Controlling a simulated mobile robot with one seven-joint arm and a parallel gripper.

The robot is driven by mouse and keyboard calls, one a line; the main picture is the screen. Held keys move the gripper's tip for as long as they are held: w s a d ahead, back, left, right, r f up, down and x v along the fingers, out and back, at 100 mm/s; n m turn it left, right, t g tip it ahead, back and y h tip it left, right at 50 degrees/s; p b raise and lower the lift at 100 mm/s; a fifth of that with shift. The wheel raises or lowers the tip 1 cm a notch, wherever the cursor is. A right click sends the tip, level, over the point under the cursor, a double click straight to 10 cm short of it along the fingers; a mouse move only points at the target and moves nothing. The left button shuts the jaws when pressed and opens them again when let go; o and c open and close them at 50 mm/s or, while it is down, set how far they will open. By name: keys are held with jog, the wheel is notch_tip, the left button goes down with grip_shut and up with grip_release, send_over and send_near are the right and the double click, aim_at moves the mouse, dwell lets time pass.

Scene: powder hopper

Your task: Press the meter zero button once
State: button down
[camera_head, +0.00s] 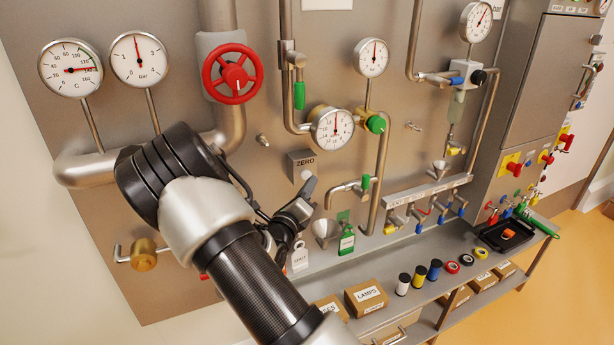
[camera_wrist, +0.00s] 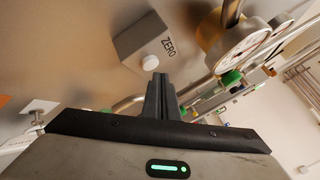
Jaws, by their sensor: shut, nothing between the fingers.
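The meter zero button is a round white button (camera_wrist: 149,62) on a grey box marked ZERO (camera_wrist: 160,42), seen in the wrist view. In the head view the ZERO box (camera_head: 300,163) is on the metal panel, with the white button (camera_head: 306,175) on its lower front. My gripper (camera_head: 308,183) is shut and empty, its tips just below the button in the head view. In the wrist view the shut fingertips (camera_wrist: 160,78) point up at the box, just below and right of the button. I cannot tell whether they touch it.
A round dial meter (camera_head: 331,128) with a green-handled valve is right of the box. A red handwheel (camera_head: 232,74) is up and left. A funnel (camera_head: 325,230) and a pipe tap (camera_head: 352,188) are close below right.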

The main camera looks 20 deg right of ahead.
jog(key=shift+s+p, duration=0.7)
jog(key=shift+s, duration=1.85)
jog(key=shift+d, duration=0.1)
